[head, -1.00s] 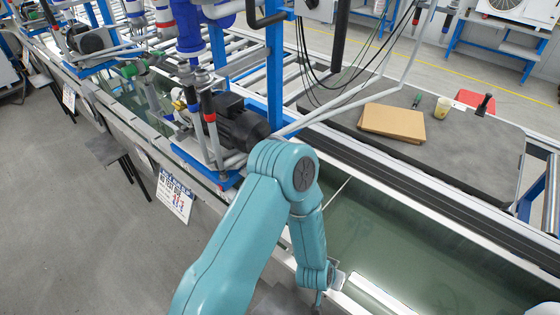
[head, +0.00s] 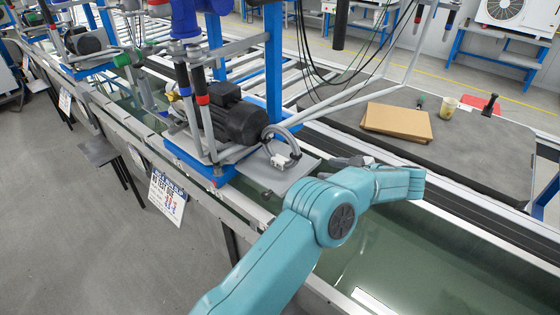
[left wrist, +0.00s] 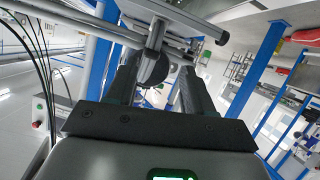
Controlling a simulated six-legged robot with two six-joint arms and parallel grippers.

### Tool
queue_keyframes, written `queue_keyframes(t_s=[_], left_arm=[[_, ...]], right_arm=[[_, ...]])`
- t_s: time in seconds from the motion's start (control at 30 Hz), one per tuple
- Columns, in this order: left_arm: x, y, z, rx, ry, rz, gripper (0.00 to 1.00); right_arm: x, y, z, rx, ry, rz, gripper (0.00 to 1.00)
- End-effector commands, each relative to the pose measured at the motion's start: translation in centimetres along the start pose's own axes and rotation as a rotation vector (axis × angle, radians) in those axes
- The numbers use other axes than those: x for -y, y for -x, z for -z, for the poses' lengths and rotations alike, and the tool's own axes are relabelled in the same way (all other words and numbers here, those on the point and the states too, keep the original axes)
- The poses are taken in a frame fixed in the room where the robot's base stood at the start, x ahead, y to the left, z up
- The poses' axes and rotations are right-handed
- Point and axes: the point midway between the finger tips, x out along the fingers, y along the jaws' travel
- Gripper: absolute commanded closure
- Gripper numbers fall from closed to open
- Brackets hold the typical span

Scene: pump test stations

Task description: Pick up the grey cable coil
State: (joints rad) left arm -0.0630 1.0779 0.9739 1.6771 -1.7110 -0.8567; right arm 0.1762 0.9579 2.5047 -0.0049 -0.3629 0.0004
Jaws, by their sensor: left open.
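The grey cable coil (head: 282,133) is a loop with a pale plug (head: 284,161) at its lower end. It is on a grey plate (head: 262,178) beside the black pump motor (head: 236,122). My left gripper (head: 338,161) is just right of the coil, apart from it, with its fingers toward the plate; my forearm partly hides it. In the left wrist view the two dark fingers (left wrist: 152,85) stand apart with nothing held between them. I cannot make out the coil in that view. My right gripper is not in view.
Grey pipes (head: 345,95) and a blue post (head: 273,60) rise behind the coil. A dark table mat (head: 470,155) at right bears a cardboard box (head: 397,121), a cup (head: 447,107) and small tools. An open water channel (head: 400,245) runs below my arm.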

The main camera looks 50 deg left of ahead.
Motion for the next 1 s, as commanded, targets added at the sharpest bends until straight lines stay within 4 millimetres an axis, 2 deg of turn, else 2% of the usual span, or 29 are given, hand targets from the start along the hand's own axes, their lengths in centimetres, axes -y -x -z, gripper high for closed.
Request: queue_keyframes(t_s=[0.07, 0.17, 0.4, 0.5, 0.77, 1.0], left_arm=[[0.0, -0.2, -0.4, 0.010, 0.011, 0.005, 0.48], [0.0, -1.8, -0.2, 0.010, 0.013, 0.009, 0.48], [0.0, -7.5, -0.3, 0.009, 0.013, 0.007, 0.48], [0.0, -9.3, -0.3, 0.009, 0.013, 0.006, 0.48], [-0.1, -11.1, -0.3, 0.009, 0.013, 0.004, 0.48], [-0.2, -14.7, -0.5, 0.009, 0.014, 0.005, 0.48]], right_arm=[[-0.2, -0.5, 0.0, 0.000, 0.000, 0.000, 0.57], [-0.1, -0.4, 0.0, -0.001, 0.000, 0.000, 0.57], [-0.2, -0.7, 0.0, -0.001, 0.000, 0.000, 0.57], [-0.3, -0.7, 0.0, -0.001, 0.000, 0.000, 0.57], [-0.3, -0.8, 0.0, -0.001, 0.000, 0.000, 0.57], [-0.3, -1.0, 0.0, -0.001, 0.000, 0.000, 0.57]])
